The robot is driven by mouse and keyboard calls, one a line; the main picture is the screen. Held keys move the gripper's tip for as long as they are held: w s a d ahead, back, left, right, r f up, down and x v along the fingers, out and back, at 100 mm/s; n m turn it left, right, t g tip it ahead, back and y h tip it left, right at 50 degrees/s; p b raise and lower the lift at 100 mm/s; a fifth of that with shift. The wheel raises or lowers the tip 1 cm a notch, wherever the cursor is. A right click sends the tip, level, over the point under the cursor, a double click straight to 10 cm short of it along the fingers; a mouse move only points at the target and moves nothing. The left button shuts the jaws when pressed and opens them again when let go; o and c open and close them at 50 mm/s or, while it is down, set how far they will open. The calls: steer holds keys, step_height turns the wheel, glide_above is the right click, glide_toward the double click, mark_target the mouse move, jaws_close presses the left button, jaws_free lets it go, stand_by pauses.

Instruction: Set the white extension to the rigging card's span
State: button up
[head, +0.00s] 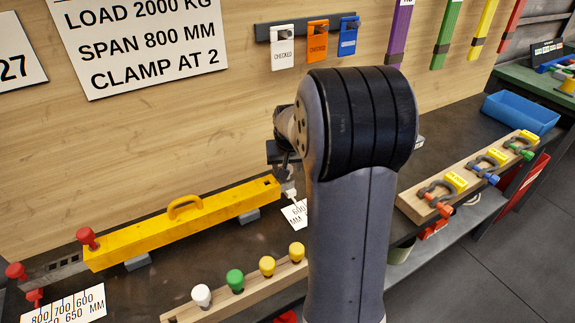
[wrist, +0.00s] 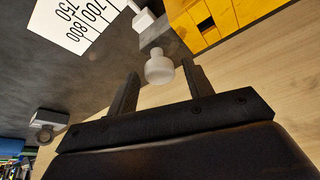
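The rigging card (head: 145,35) on the back board reads load 2000 kg, span 800 mm, clamp at 2. The yellow beam (head: 150,237) lies along the bench and also shows in the wrist view (wrist: 215,15). At its right end is a white knob (wrist: 158,68) with a white block (wrist: 143,20) near it. A scale card (wrist: 80,20) beside them shows 700, 750 and 800; the block's exact reading is unclear. My gripper (wrist: 160,80) is open, with the white knob between its fingertips, no grip visible. My arm hides much of this in the head view.
Red knobs (head: 87,237) and another scale card (head: 65,305) are at the beam's left end. A wooden rail (head: 250,290) with white, green and yellow knobs stands in front. A shackle board (head: 470,175) and blue bin (head: 520,112) are at right.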

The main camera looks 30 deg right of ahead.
jaws_close()
steer(key=d, duration=1)
steer(key=shift+w+p, duration=0.2)
steer(key=shift+p, duration=0.1)
steer(key=shift+o, duration=0.5)
jaws_free()
steer(key=v, duration=1.1)
steer(key=shift+b, duration=0.3)
steer(key=shift+f, duration=0.2)
